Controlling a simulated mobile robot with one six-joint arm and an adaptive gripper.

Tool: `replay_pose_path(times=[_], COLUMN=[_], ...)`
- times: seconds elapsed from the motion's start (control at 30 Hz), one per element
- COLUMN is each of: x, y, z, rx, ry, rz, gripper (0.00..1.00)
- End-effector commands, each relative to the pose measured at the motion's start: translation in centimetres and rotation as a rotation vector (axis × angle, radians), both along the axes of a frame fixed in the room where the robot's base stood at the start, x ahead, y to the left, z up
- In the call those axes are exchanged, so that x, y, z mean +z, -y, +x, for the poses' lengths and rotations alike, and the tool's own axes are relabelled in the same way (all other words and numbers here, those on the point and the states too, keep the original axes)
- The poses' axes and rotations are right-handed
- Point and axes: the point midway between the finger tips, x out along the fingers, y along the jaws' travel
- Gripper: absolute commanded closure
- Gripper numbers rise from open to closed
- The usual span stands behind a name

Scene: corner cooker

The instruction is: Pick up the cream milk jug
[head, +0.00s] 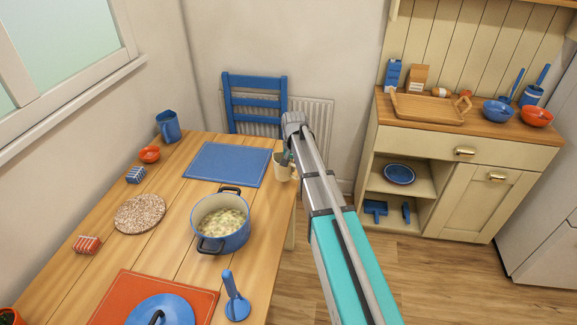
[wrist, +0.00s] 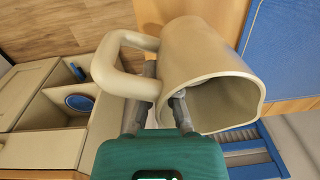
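The cream milk jug (head: 282,171) is at the right edge of the wooden table, beside the blue mat. In the wrist view the jug (wrist: 200,75) fills the upper middle, its open mouth toward the camera and its handle to the left. My gripper (wrist: 165,88) has one finger in the handle loop and the other at the rim, inside the mouth, with the jug's wall pinched between them. In the head view my gripper (head: 287,157) partly covers the jug. I cannot tell whether the jug's base touches the table.
A blue pot (head: 222,240) of food stands left of my arm. A blue mat (head: 229,164) lies beside the jug, with a blue chair (head: 255,85) behind. A cream cabinet (head: 460,155) stands to the right, with open floor between it and the table.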

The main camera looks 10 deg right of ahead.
Motion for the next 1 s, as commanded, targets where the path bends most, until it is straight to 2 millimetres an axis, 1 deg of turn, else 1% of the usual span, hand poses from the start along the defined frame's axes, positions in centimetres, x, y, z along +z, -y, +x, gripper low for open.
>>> replay_pose_path(times=[0.03,0.7,1.0], x=[0.7,5.2,6.4], y=[0.2,2.7,4.4], z=[-0.3,-3.2,-5.2], rx=[-0.001,-0.002,-0.002], ry=[0.0,0.0,0.0], rz=[0.0,0.0,0.0], gripper=[1.0,1.0,1.0])
